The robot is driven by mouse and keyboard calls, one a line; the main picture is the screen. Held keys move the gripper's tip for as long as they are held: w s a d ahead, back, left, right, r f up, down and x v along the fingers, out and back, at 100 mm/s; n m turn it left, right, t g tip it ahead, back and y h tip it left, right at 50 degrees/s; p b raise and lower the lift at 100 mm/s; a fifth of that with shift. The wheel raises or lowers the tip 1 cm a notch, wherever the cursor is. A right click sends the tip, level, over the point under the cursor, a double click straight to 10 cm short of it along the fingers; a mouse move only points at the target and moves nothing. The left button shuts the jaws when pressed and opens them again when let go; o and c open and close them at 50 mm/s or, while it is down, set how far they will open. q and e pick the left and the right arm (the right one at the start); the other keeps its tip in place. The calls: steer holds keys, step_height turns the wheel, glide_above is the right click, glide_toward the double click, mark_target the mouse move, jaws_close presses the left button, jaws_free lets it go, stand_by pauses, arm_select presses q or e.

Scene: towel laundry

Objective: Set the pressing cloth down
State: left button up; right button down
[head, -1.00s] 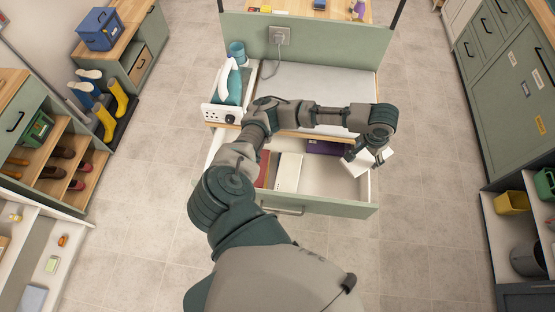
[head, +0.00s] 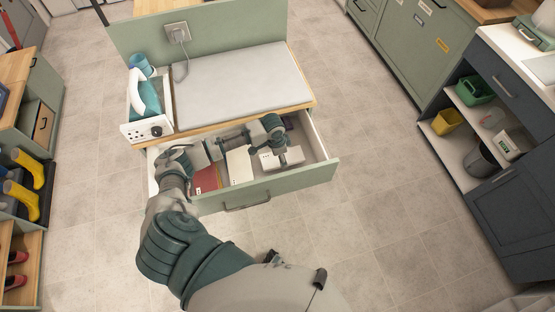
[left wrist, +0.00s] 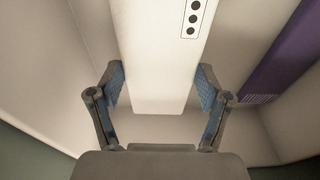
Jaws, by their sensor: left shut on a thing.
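The drawer also holds a red item (head: 205,180), another white item (head: 239,165) and a purple item (left wrist: 280,55) along one side. Above it are a grey pressing pad (head: 240,85) and an iron (head: 146,95) on a white stand. The drawer's right end has bare floor.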

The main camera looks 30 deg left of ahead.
mark_target(276, 159)
arm_select(q)
step_height(276, 159, down, 3)
steer(key=shift+d+f, duration=0.1)
steer(key=shift+d, duration=0.05)
steer(key=shift+a, duration=0.35)
steer(key=o, duration=1)
steer(key=shift+a, duration=0.15)
steer(key=shift+o, duration=0.5)
steer(key=shift+a, duration=0.1)
steer(key=shift+d, duration=0.35)
steer(key=shift+d+r, duration=0.1)
steer(key=shift+r, duration=0.15)
steer(key=r, duration=0.3)
steer(key=s+a+r+p, duration=0.1)
steer(key=r, duration=0.6)
steer(key=shift+s+a+r, duration=0.15)
steer(key=shift+a+r, duration=0.1)
steer(key=shift+a, duration=0.15)
steer(key=shift+d+r, duration=0.3)
steer(key=shift+r, duration=0.2)
arm_select(e)
steer(key=s, duration=0.1)
steer(key=s+f, duration=0.1)
steer(key=s, duration=0.1)
steer(key=shift+s+d+f, duration=0.1)
steer(key=shift+d+f, duration=0.2)
steer(key=shift+f, duration=0.1)
